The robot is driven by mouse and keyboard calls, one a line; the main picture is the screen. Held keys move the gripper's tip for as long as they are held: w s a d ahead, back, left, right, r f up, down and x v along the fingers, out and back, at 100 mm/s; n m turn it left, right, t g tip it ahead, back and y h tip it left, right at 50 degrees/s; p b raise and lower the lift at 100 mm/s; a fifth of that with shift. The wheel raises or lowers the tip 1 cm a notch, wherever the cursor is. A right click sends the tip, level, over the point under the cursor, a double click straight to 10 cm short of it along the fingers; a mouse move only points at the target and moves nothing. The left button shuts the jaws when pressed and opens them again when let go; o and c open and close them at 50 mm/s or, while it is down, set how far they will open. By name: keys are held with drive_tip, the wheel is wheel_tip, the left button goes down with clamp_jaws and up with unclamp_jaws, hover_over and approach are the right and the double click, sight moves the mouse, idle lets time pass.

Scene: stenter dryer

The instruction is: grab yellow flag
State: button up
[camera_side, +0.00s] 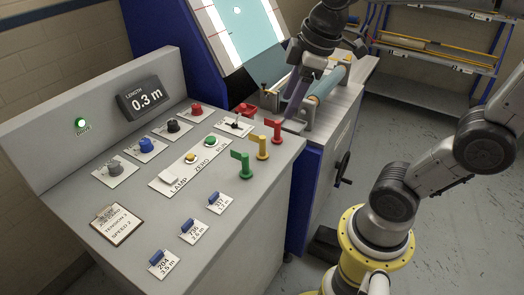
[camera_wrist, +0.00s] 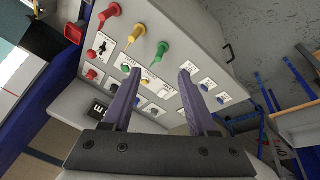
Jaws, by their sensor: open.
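The yellow flag (camera_side: 262,147) stands upright on the right edge of the grey control panel, between the green flag (camera_side: 243,163) and the red flag (camera_side: 277,131). In the wrist view the yellow flag (camera_wrist: 136,33) shows above the left fingertip, with the red flag (camera_wrist: 108,12) to its upper left and the green flag (camera_wrist: 162,48) to its lower right. My gripper (camera_side: 284,98) is open and empty, behind and above the flags in the side view. In the wrist view its purple fingers (camera_wrist: 159,73) are apart, with no flag between them.
The panel (camera_side: 275,190) carries several coloured knobs, buttons, blue-tabbed cards and a clipboard (camera_side: 117,225). A red knob (camera_side: 245,109) sits near the flags. A pale blue roller (camera_side: 328,84) lies close beside my gripper. A shelf rack (camera_side: 440,55) stands at the back right.

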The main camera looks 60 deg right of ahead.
drive_tip(key=w+d+f+n+g, duration=0.1)
drive_tip(key=w+d+f+g, duration=0.15)
drive_tip(key=w, duration=0.35)
hover_over(263, 154)
wheel_tip(263, 154, down, 4)
drive_tip(key=shift+g, duration=0.65)
drive_tip(key=f, duration=0.6)
drive_tip(key=d+f, duration=0.1)
drive_tip(key=f, duration=0.2)
drive_tip(key=shift+w+f, duration=0.25)
drive_tip(key=shift+f, duration=0.15)
drive_tip(key=shift+a+f, duration=0.1)
drive_tip(key=shift+f, duration=2.85)
clamp_jaws()
